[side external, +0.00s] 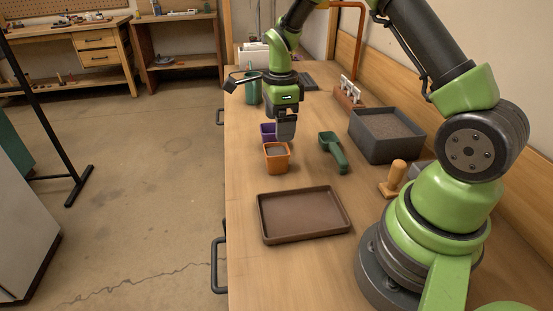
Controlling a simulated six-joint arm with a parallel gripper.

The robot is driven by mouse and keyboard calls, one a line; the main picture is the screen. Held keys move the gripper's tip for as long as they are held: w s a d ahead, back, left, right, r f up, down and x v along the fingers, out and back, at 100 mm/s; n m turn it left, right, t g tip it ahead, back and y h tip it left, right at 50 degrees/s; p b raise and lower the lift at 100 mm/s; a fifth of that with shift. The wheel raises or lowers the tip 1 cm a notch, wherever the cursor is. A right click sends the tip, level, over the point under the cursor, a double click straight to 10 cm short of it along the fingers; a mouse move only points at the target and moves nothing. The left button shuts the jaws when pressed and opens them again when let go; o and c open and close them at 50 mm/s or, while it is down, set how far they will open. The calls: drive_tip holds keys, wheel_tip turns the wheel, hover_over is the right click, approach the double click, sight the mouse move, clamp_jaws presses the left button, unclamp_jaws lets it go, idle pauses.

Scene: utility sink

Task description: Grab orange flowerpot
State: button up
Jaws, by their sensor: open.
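The orange flowerpot (276,158) stands upright on the wooden workbench, with grey-brown fill showing inside its rim. A purple pot (267,133) stands just behind it, partly hidden. My gripper (285,138) points down over the back right of the orange flowerpot. Its jaws are open, and one grey finger covers part of the space between the two pots. I cannot tell whether the finger touches either pot.
A brown tray (303,236) lies in front. To the right are a green scoop (334,152), a grey soil box (387,135) and a wooden tamper (393,179). A green container (252,93) stands behind. The bench's left edge is close to the pots.

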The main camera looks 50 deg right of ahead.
sight(277, 152)
drive_tip(key=shift+m, duration=0.4)
drive_tip(key=f, duration=0.5)
drive_tip(key=shift+d+f, duration=0.2)
drive_tip(key=shift+f, duration=0.2)
drive_tip(key=f, duration=0.5)
drive_tip(key=shift+w+a+f, duration=0.1)
drive_tip(key=shift+w+f, duration=0.25)
drive_tip(key=shift+w, duration=0.05)
drive_tip(key=c, duration=1)
